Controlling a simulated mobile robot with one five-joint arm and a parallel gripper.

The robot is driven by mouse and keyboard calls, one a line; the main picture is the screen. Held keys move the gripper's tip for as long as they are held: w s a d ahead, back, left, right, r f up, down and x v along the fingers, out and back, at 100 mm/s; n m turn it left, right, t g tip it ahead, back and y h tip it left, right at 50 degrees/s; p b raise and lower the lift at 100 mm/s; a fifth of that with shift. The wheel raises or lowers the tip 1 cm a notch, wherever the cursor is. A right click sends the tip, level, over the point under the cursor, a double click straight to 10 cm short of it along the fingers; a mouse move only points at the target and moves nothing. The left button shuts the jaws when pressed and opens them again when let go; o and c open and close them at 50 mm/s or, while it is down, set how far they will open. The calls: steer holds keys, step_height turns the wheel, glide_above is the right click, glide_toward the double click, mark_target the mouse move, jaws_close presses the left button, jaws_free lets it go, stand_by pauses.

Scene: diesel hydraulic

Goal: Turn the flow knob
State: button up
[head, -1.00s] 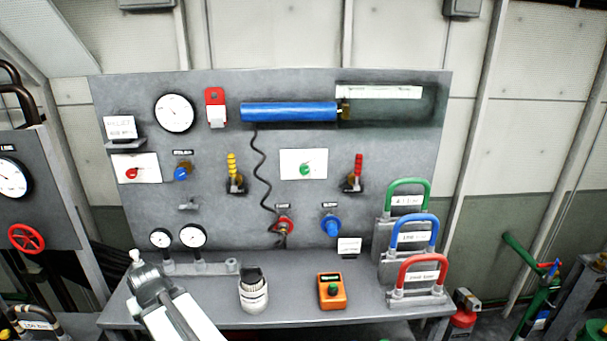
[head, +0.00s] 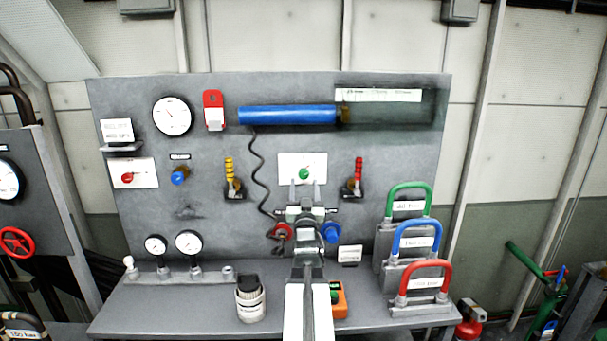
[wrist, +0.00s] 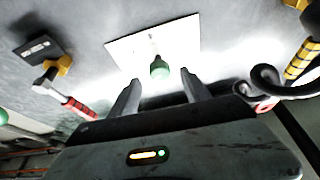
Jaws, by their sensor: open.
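A green knob (head: 304,174) sits on a white plate on the grey panel. Its label is too small to read. The green knob (wrist: 160,70) also shows in the wrist view, just beyond and between the fingertips, apart from them. My gripper (head: 304,190) is open and empty, pointing at the panel just below the knob in the head view. Its two fingers (wrist: 158,88) stand apart in the wrist view. A blue knob (head: 180,177) under a small unreadable label and a red knob (head: 127,177) on a white plate are further left. I cannot tell which is named flow.
A yellow lever (head: 229,174) and a red lever (head: 357,174) flank the green knob. A black coiled cable (head: 259,170) hangs left of my gripper. A blue coupling (head: 330,232) is on the panel behind my arm. An orange box (head: 339,300) is partly hidden by my arm.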

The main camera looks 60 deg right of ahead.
mark_target(304, 177)
steer(key=p+x, duration=0.1)
steer(key=x, duration=0.5)
steer(key=shift+a+p, duration=0.1)
steer(key=shift+p, duration=0.3)
steer(key=shift+f, duration=0.1)
jaws_close()
steer(key=shift+d, duration=0.2)
steer(key=shift+a, duration=0.2)
steer(key=shift+n, duration=0.3)
